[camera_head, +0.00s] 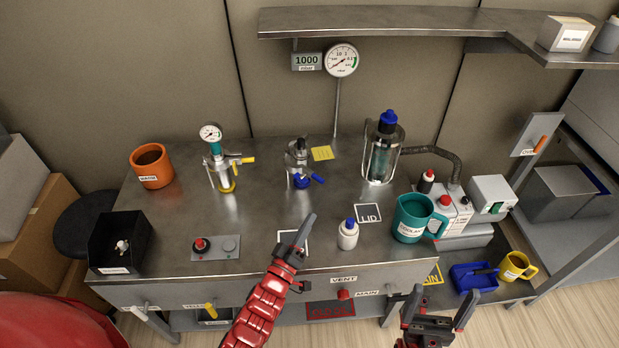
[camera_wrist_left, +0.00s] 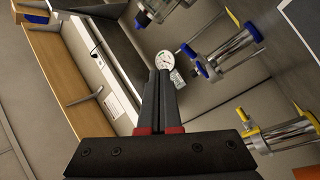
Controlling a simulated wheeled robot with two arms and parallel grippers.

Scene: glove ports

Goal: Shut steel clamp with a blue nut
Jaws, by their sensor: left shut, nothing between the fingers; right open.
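The steel clamp with the blue nut (camera_head: 302,181) is on the steel fitting at the middle back of the bench. A blue lever or wing shape sticks out to its right. In the left wrist view the blue-marked fitting (camera_wrist_left: 225,52) shows right of the fingers. I cannot tell whether the clamp is open or shut. My left gripper (camera_head: 308,222) is shut and empty, in front of the fitting and apart from it. Its closed fingers also show in the left wrist view (camera_wrist_left: 160,78). My right gripper (camera_head: 437,296) is open and empty in front of the bench's front edge.
A yellow-marked fitting with a gauge (camera_head: 222,165) stands left, a blue-capped glass vessel (camera_head: 383,150) right. A white bottle (camera_head: 348,235), teal jug (camera_head: 409,218) and button plate (camera_head: 215,247) are nearer the front. A yellow note (camera_head: 322,153) lies behind. Bare steel lies between the fittings.

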